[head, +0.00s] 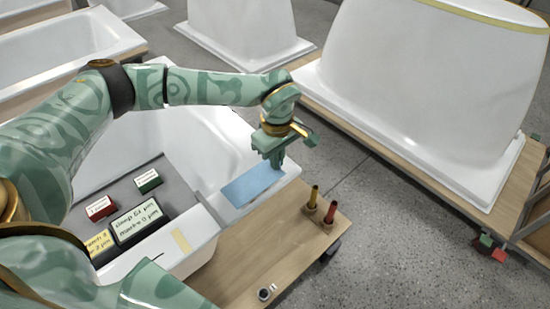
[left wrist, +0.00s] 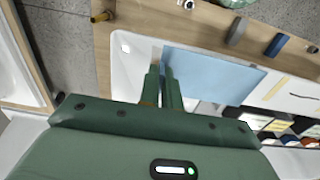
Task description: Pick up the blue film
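The blue film (head: 252,186) is a flat light-blue sheet on the white rim of the near bathtub shell. It also shows in the left wrist view (left wrist: 215,75), right of my fingers. My left gripper (head: 276,163) points down at the film's far right end. In the left wrist view its fingers (left wrist: 163,72) are close together at the film's left edge, and the right finger covers part of that edge. I cannot tell whether the film is between the fingertips. My right gripper is in neither view.
Labelled boxes (head: 137,222) lie on a grey surface at the tub's left. A yellow and a red tool (head: 330,212) stand on the wooden board (head: 285,245) near the rim. A large upturned tub (head: 420,85) stands behind on its own cart. Floor shows between the carts.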

